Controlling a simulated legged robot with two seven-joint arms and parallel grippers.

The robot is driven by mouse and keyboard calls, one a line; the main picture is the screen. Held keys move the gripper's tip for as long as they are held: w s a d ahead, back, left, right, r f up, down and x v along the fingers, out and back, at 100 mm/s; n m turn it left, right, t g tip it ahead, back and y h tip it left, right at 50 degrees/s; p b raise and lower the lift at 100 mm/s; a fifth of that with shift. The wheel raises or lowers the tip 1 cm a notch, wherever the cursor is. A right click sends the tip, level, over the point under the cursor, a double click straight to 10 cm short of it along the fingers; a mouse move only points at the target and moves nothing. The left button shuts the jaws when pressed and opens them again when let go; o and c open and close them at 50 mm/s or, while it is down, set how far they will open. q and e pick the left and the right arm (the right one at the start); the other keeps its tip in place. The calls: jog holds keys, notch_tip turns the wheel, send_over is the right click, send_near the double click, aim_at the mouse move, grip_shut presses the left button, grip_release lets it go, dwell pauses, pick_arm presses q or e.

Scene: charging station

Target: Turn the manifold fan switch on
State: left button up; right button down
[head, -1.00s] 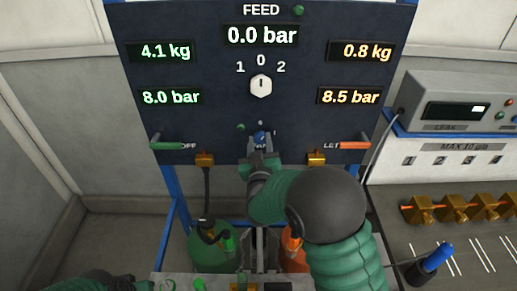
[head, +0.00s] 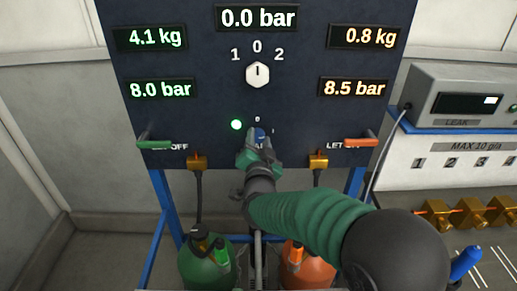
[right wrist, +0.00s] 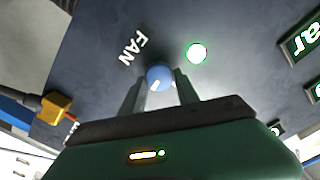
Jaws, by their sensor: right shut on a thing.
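The fan switch is a blue knob (head: 260,134) low in the middle of the dark panel (head: 300,120). In the right wrist view the knob (right wrist: 159,77) shows a white mark, beside the word FAN. My right gripper (head: 257,148) is at the knob; in the right wrist view its two fingers (right wrist: 160,90) are on either side of it, shut on it. A round green lamp (head: 236,125) up and left of the knob is lit, and it glows in the right wrist view (right wrist: 196,53). My left gripper is out of view.
A white selector (head: 257,74) sits above the knob. A green handle (head: 155,144) and an orange handle (head: 361,142) stick out at the panel's sides. Green (head: 207,267) and orange (head: 307,269) cylinders stand below. A leak tester (head: 462,102) is at right.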

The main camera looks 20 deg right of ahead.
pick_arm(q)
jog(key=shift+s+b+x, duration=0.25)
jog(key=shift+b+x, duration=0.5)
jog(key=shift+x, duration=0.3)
pick_arm(e)
jog(key=shift+f+m, duration=0.4)
jog(key=shift+m, duration=0.5)
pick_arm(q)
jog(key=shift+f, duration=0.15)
pick_arm(e)
jog(key=c, duration=1.3)
grip_release()
jog(key=o, duration=0.4)
jog(key=shift+w, duration=0.3)
jog(key=shift+s+a+r, duration=0.1)
jog(key=shift+s+r, duration=0.1)
jog(key=shift+s, duration=0.15)
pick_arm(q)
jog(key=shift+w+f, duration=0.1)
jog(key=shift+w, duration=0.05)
pick_arm(e)
jog(key=v, duration=1.6)
jog(key=shift+s, duration=0.15)
jog(key=shift+a+f, duration=0.1)
